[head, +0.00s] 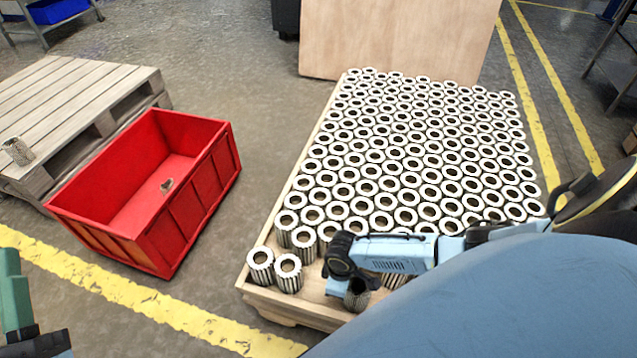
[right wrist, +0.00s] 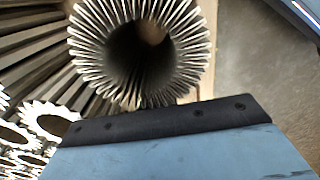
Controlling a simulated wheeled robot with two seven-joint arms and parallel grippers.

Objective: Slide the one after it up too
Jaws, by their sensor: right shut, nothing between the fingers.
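Many white pleated filter cartridges (head: 400,150) stand upright in rows on a wooden pallet (head: 256,292). Two of them, a left one (head: 260,264) and a right one (head: 288,273), stand side by side at its front left corner. My right gripper (head: 340,290) is shut and empty, low over the front of the pallet. A shaded cartridge (head: 357,295) stands right beside it; I cannot tell if they touch. The right wrist view shows an upright cartridge's pleated top (right wrist: 140,45) close to the gripper's dark edge; the fingers are hidden. My left gripper is out of frame.
A red crate (head: 228,165) with a small brownish thing inside stands left of the pallet. A grey wooden pallet (head: 75,80) behind it bears one cartridge (head: 17,151) lying tilted. A plywood panel (head: 400,35) stands behind the rows. My right arm hides the pallet's front right.

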